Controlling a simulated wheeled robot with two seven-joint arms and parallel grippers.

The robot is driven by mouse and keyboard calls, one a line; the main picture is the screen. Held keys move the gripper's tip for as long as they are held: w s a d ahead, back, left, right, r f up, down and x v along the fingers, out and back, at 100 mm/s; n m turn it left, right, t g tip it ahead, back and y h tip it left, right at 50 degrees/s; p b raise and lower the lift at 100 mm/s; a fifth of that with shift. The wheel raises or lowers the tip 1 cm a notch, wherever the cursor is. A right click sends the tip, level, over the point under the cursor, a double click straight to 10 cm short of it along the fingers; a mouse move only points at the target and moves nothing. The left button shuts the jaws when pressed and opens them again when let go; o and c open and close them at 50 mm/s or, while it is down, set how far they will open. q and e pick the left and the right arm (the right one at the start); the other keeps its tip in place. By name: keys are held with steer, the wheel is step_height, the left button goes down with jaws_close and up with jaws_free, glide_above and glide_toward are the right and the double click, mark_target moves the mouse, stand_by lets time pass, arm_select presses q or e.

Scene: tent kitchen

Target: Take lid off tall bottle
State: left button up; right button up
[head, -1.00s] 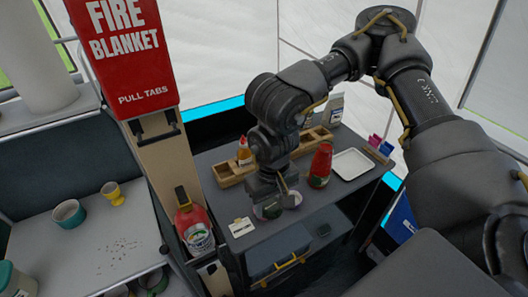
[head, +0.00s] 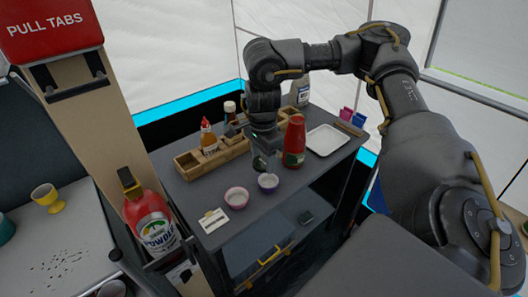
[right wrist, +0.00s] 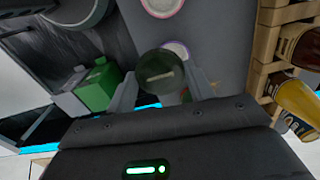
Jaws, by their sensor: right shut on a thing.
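My right gripper (head: 262,158) is low over the dark cart top, between the wooden rack and the red bottle. In the right wrist view its two fingers close on a dark green round-topped thing (right wrist: 160,74), seen from above. I cannot tell whether this is a lid alone or the top of a bottle; the gripper mostly hides it in the head view. A tall red bottle (head: 294,142) stands upright just right of the gripper, apart from it. My left gripper is not in view.
The wooden rack (head: 188,167) holds an orange-topped bottle (head: 208,139). A pink bowl (head: 236,197) and a purple bowl (head: 268,183) stand in front of the gripper. A white tray (head: 327,140) lies to the right. The cart's front left has a small card (head: 213,219).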

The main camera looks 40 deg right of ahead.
steer(key=shift+w+d+f, duration=0.1)
steer(key=shift+w, duration=0.1)
steer(key=w+d+f, duration=0.3)
steer(key=w+f, duration=0.1)
steer(key=w, duration=0.4)
steer(key=p, duration=0.1)
glide_above(249, 166)
steer(key=f, duration=0.5)
steer(key=shift+s+a, duration=0.15)
steer(key=shift+s, duration=0.15)
steer(key=shift+w+f, duration=0.3)
steer(key=shift+f, duration=0.1)
step_height(249, 166, down, 3)
steer(key=shift+p, duration=0.75)
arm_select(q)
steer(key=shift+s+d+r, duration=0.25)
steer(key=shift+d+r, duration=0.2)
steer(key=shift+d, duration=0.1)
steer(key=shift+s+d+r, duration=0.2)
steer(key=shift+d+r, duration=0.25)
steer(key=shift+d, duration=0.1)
